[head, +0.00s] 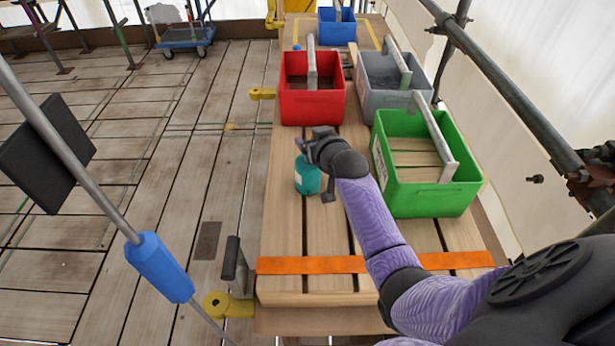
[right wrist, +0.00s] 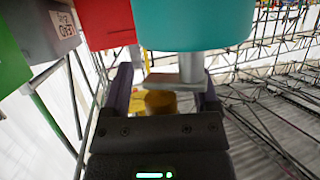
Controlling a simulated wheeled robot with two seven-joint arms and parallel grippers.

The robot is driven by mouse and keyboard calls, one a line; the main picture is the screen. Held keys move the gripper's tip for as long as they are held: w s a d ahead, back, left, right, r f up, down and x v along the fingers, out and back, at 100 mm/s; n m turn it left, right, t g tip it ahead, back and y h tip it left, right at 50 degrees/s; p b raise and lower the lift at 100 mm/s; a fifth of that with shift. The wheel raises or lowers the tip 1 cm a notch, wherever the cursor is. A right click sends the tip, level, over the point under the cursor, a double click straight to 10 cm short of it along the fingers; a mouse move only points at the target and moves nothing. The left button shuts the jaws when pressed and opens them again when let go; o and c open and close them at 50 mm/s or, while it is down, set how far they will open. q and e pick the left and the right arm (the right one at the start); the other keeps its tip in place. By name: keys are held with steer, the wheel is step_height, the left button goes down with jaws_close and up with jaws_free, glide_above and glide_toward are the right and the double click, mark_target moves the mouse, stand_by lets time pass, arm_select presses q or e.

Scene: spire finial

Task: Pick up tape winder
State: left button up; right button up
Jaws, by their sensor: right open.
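A teal, drum-shaped thing (head: 307,178) with a pale label stands on the plank bench, left of the green crate; I take it to be the tape winder. My right gripper (head: 308,149) is at its top and partly hides it. In the right wrist view, the teal body (right wrist: 195,22) fills the top, and a grey stem with a flat grey bar (right wrist: 190,72) reaches from it between the open fingers of my right gripper (right wrist: 166,88). I cannot tell whether a finger touches it. My left gripper is not in view.
A green crate (head: 428,202), a red crate (head: 312,106), a grey crate (head: 378,97) and a blue bin (head: 337,32) stand on the bench. An orange strap (head: 310,265) crosses its near end. A yellow clamp (head: 226,304) sits at the left edge. A scaffold rail runs along the right.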

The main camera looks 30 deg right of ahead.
jaws_close()
stand_by(0.5)
stand_by(0.3)
stand_by(0.6)
